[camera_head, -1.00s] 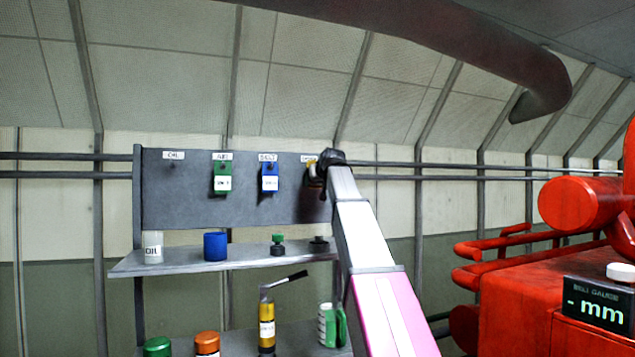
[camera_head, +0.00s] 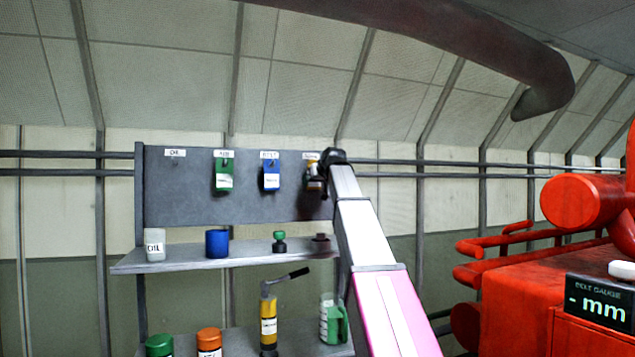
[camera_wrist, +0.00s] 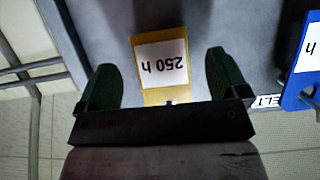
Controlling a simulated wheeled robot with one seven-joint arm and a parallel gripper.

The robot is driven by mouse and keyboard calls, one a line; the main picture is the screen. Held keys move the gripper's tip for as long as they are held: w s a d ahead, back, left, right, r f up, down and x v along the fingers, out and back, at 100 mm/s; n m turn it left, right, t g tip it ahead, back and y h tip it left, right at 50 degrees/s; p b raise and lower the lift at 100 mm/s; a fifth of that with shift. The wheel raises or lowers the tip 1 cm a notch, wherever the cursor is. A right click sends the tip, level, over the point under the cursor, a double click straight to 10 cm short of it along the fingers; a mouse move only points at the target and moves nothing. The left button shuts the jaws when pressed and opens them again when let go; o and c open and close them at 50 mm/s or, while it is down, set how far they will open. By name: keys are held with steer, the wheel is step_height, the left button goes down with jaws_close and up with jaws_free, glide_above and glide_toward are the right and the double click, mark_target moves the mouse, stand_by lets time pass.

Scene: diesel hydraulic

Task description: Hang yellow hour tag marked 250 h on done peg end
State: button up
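The yellow hour tag (camera_wrist: 160,65) has a white label reading 250 h, upside down in the wrist view. It lies against the grey board, between my fingers. In the head view the yellow tag (camera_head: 313,170) is below the rightmost label (camera_head: 311,156), at the board's right end, partly hidden by my gripper (camera_head: 322,183). In the wrist view my gripper (camera_wrist: 163,82) is open, with a gap between each dark green finger and the tag. The peg is hidden, so I cannot tell whether the tag's hole is around it.
A green tag (camera_head: 223,176) and a blue tag (camera_head: 271,175) hang on the board (camera_head: 200,205). The OIL place is empty. Below is a shelf (camera_head: 190,259) with containers, including a blue cup (camera_head: 217,244). The red engine (camera_head: 525,290) stands at the right.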

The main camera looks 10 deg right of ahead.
steer(key=v, duration=1.1)
